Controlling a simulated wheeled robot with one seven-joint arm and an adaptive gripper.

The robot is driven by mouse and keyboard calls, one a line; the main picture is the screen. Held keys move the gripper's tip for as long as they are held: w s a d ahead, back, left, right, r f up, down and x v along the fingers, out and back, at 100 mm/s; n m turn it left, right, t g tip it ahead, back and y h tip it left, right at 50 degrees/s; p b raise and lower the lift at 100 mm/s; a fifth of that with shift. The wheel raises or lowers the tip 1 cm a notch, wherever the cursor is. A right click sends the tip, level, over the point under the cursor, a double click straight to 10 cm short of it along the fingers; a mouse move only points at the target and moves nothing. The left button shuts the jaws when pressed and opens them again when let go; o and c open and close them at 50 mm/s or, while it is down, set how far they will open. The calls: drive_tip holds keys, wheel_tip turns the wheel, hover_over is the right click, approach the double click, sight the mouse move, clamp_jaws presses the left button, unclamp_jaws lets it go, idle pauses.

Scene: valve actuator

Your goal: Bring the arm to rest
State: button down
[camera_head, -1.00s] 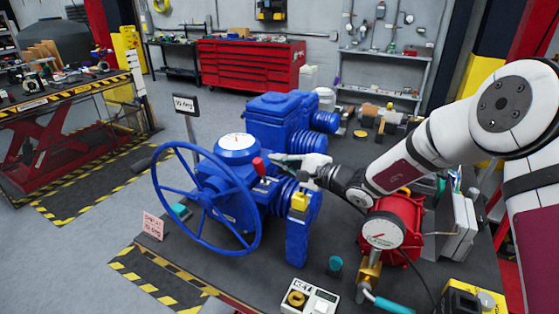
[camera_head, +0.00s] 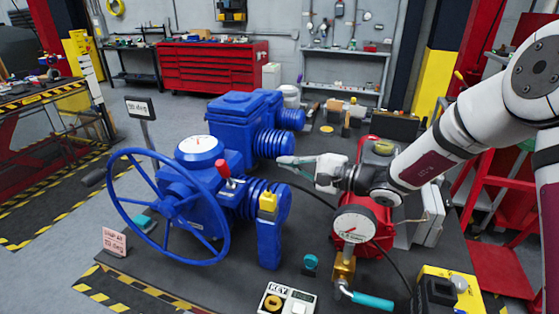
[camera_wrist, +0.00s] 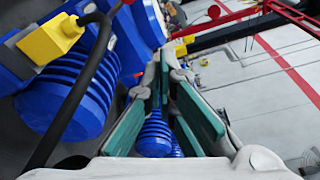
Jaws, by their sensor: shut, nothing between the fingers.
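My gripper (camera_head: 284,162) is on the end of my white arm, to the right of the blue valve actuator (camera_head: 202,180) in the head view. It is shut and empty, with its fingers pointing left. In the wrist view its teal-padded fingers (camera_wrist: 162,70) show with blue ribbed housings (camera_wrist: 154,137) beyond them. The actuator has a large blue handwheel (camera_head: 170,205), a red-knobbed lever (camera_head: 223,168) and a yellow block (camera_head: 268,202). The gripper appears apart from the red lever.
A red unit with a round gauge (camera_head: 356,224) stands below my wrist, with a yellow-and-teal valve handle (camera_head: 370,300) in front. A black cable (camera_wrist: 80,90) passes close by in the wrist view. A KEY box (camera_head: 287,299) sits at the table front. Shelves (camera_head: 345,72) stand behind.

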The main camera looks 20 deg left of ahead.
idle(0.3)
drive_tip(key=s+d+r+n+g+h, duration=0.2)
drive_tip(key=s+d+r+n+h, duration=0.15)
drive_tip(key=s, duration=0.55)
drive_tip(key=s+d+r+n+g+h, duration=0.25)
drive_tip(key=s+d+r, duration=0.2)
drive_tip(key=s, duration=0.35)
drive_tip(key=s+d+r+t+h, duration=0.1)
drive_tip(key=s+d+t+h, duration=0.1)
drive_tip(key=s+d, duration=0.3)
drive_tip(key=s+d+r+n+t+h, duration=0.1)
drive_tip(key=s+d+h, duration=0.3)
drive_tip(key=d, duration=0.7)
drive_tip(key=s+d+r+t+h, duration=0.1)
drive_tip(key=s+d+h, duration=0.3)
drive_tip(key=d, duration=0.4)
drive_tip(key=shift+s+d+t+h, duration=0.2)
drive_tip(key=shift+s+t+h, duration=0.1)
drive_tip(key=shift+s+t, duration=0.55)
